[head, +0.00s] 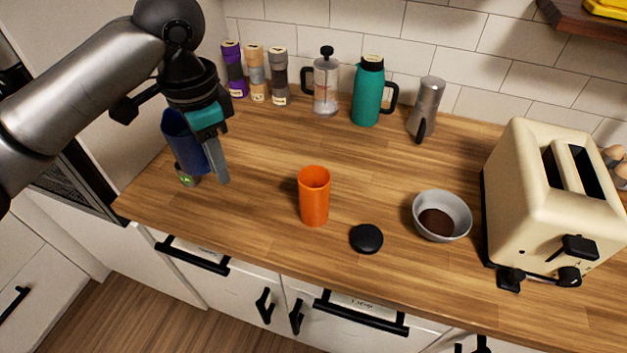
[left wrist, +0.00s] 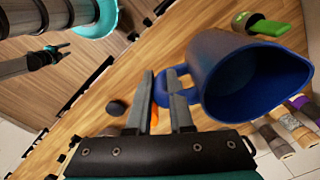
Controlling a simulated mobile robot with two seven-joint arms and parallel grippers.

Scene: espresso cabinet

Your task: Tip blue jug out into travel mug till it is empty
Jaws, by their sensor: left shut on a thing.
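The blue jug (head: 184,143) hangs in my left gripper (head: 222,158) above the left part of the counter. In the left wrist view the jug (left wrist: 222,65) shows its open mouth and spout, and my left gripper (left wrist: 162,98) is shut on its handle. The inside looks dark blue; I cannot tell whether anything is in it. The orange travel mug (head: 314,198) stands upright and uncovered near the counter's middle, to the right of the jug and apart from it. In the left wrist view it is mostly hidden behind the fingers.
A black lid (head: 366,239) lies beside the mug. A grey bowl (head: 442,215) with brown contents and a cream toaster (head: 550,205) stand to the right. A teal flask (head: 368,92), French press (head: 326,85) and moka pot (head: 426,108) line the back. Counter between jug and mug is clear.

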